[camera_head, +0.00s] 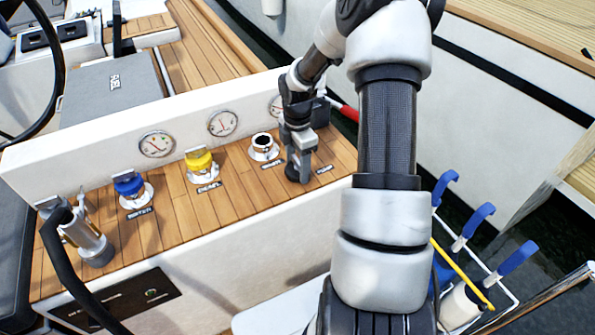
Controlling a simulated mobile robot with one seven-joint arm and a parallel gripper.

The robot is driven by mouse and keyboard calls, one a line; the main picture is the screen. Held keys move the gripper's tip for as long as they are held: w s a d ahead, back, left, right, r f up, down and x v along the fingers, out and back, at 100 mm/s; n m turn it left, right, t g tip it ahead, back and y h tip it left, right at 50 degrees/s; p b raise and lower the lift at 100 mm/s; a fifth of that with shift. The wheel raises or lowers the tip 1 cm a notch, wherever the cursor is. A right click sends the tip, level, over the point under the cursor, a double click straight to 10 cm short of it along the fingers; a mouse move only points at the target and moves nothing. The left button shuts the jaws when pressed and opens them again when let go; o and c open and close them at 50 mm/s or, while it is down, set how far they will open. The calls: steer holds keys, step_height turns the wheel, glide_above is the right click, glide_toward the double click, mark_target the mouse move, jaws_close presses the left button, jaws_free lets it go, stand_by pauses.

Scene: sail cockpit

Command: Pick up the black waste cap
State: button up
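My gripper (301,172) points down at the right end of the wooden deck strip. Its fingers are low, just above or at the deck. A dark round thing (291,174), which looks like the black waste cap, shows at the fingertips and is partly hidden by them. I cannot tell whether the fingers are closed on it or only around it. Just left of the gripper is an uncapped white deck fitting (264,152) with a dark opening. A small label lies in front of it, too small to read surely.
A yellow cap (199,160) and a blue cap (129,184) sit on fittings further left. A metal winch-like post (90,243) stands at the far left. A white wall with gauges (222,123) runs behind. Blue-handled items (480,218) stand at the right.

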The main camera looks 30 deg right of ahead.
steer(key=shift+r, duration=0.15)
step_height(320, 180, up, 11)
steer(key=p, duration=0.3)
steer(key=shift+r+p, duration=0.1)
steer(key=shift+p, duration=0.2)
steer(key=shift+r+p, duration=0.8)
steer(key=shift+p, duration=0.1)
steer(key=shift+w+a, duration=0.1)
